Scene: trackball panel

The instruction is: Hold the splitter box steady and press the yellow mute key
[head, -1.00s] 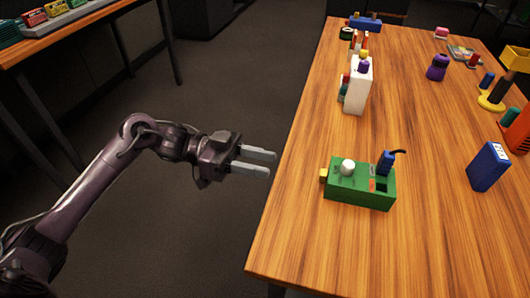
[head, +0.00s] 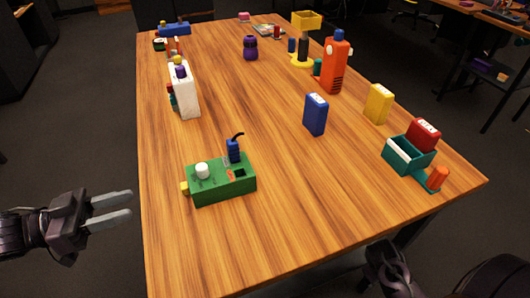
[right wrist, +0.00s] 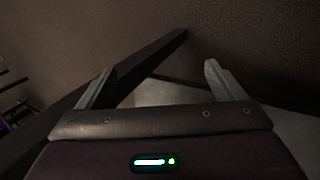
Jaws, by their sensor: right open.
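A green box (head: 225,188), which I take to be the splitter box, stands upright near the left edge of the wooden table. A white ball (head: 202,170) and a blue plug with a black cable (head: 233,150) are on its top. A small yellow key (head: 185,188) sticks out of its left side. My left gripper (head: 131,206) is open and empty, left of the box and off the table edge, pointing toward the key. My right gripper is low at the lower right of the head view, its fingertips unclear there. In the right wrist view the right gripper (right wrist: 161,72) is open and empty.
A blue box (head: 315,115), a yellow box (head: 378,104) and a teal holder with a red box (head: 408,155) stand to the right. A white bottle (head: 184,92) stands behind the green box. The table (head: 310,200) is clear right of the green box.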

